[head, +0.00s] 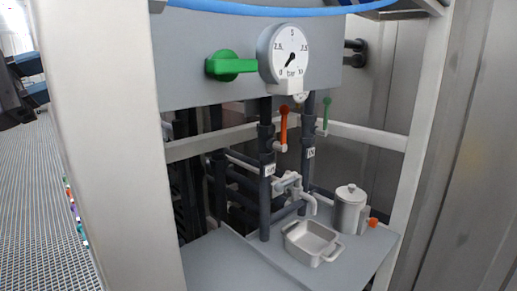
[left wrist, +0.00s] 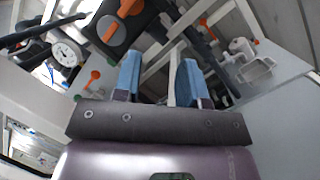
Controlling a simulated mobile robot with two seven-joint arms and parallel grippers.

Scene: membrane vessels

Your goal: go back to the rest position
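My left gripper (left wrist: 158,72) shows in the left wrist view with its two blue fingers apart and nothing between them. In the head view the dark end of my left gripper (head: 36,91), with blue fingers, shows at the left edge, apart from the white frame. My right gripper is in neither view.
A white frame post (head: 95,130) stands between my left gripper and the rig. The rig carries a pressure gauge (head: 284,55), a green handle (head: 232,66) and dark pipes. A metal basin (head: 311,242) and lidded can (head: 349,210) stand on the grey shelf. A blue hose (head: 270,9) crosses the top.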

